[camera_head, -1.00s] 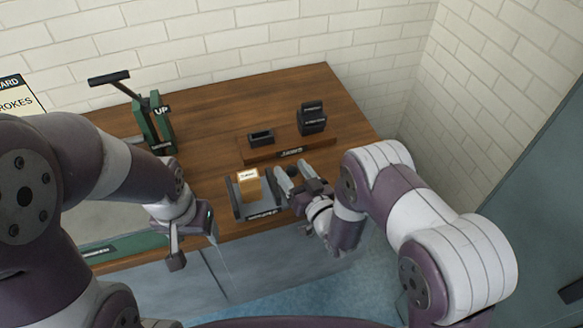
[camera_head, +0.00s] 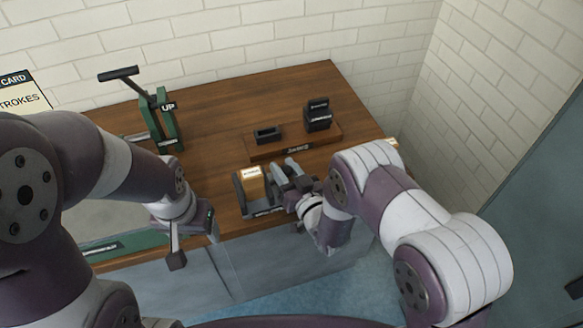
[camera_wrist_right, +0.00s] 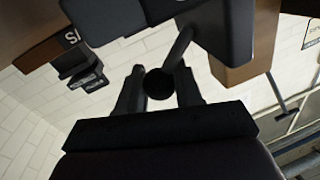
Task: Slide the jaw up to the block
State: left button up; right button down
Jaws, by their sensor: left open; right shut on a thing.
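The tan block (camera_head: 251,187) stands upright in a small dark grey vise on the table's front part. The vise's fixed jaw (camera_head: 238,194) is on the block's left. The sliding jaw (camera_head: 270,183) is on its right, very close; I cannot tell whether it touches. My right gripper (camera_head: 288,177) is at the right of the sliding jaw, shut on its dark round handle (camera_wrist_right: 158,84), which shows between the fingers in the right wrist view. The block (camera_wrist_right: 246,50) shows there beside the dark jaw. My left gripper (camera_head: 192,240) is open and empty, left of the vise at the table's front edge.
A green press (camera_head: 165,125) with a long lever stands at the back left. A wooden tray (camera_head: 292,149) with a black open box (camera_head: 267,134) and black stacked pieces (camera_head: 318,115) lies behind the vise. The back middle of the table is clear.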

jog(key=shift+s+a, duration=0.2)
jog(key=shift+a, duration=0.25)
jog(key=shift+w+d, duration=0.1)
jog(key=shift+d, duration=0.15)
jog(key=c, duration=0.9)
grip_release()
jog(key=shift+o, duration=0.6)
jog(key=shift+a, duration=0.15)
pick_arm(q)
jog(key=shift+a+f+b, duration=0.15)
jog(key=shift+f+b, duration=0.15)
jog(key=shift+f, duration=0.05)
pick_arm(e)
jog(key=v, duration=1.2)
jog(key=shift+s, duration=0.35)
